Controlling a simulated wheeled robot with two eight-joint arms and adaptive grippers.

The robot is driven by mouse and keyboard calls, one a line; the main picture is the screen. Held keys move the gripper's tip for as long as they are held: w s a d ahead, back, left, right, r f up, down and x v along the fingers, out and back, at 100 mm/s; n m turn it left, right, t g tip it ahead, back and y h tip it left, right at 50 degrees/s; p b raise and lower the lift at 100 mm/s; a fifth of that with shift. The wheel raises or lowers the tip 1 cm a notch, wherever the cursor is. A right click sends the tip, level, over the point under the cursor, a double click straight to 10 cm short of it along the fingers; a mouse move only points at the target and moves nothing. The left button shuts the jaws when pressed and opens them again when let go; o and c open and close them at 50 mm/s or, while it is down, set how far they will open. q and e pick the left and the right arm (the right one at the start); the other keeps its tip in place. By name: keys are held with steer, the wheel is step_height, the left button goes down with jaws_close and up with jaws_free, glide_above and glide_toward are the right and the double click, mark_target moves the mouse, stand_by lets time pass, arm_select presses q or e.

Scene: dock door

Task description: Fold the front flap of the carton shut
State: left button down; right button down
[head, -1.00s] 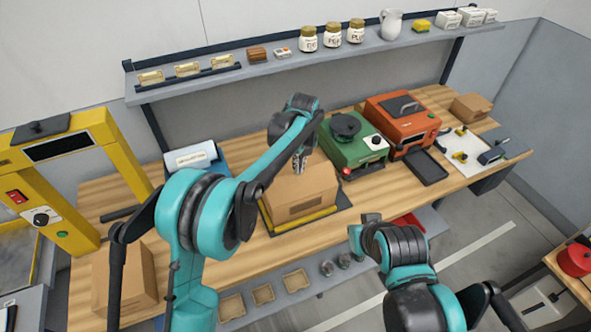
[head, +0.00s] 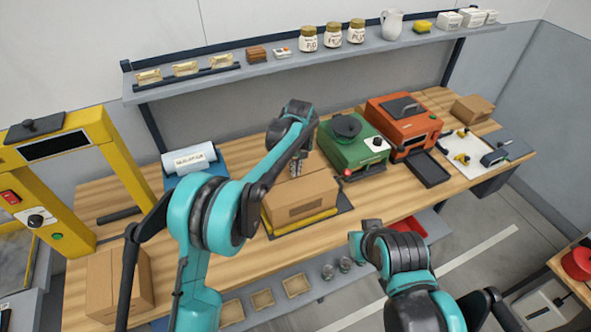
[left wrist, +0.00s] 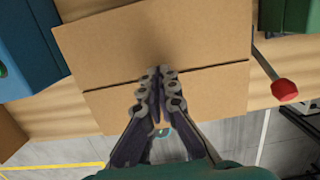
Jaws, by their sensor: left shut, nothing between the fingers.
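The brown carton (head: 305,205) stands on a dark mat in the middle of the workbench. In the left wrist view its top fills the centre. A dark seam divides the far top panel (left wrist: 130,40) from the front flap (left wrist: 215,88), which looks flat or nearly flat. My left gripper (head: 296,172) is over the carton top, shut and empty. In the left wrist view its fingertips (left wrist: 158,72) are at the seam over the front flap; whether they touch it I cannot tell.
A green machine (head: 353,143) stands close right of the carton, with a red-knobbed lever (left wrist: 284,90) beside it. Another carton (head: 118,283) sits at the bench's left front. A shelf (head: 300,62) runs above.

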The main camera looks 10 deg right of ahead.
arm_select(q)
steer(key=shift+r, duration=0.1)
stand_by(0.4)
steer(key=shift+r+p, duration=0.55)
steer(key=shift+r, duration=0.3)
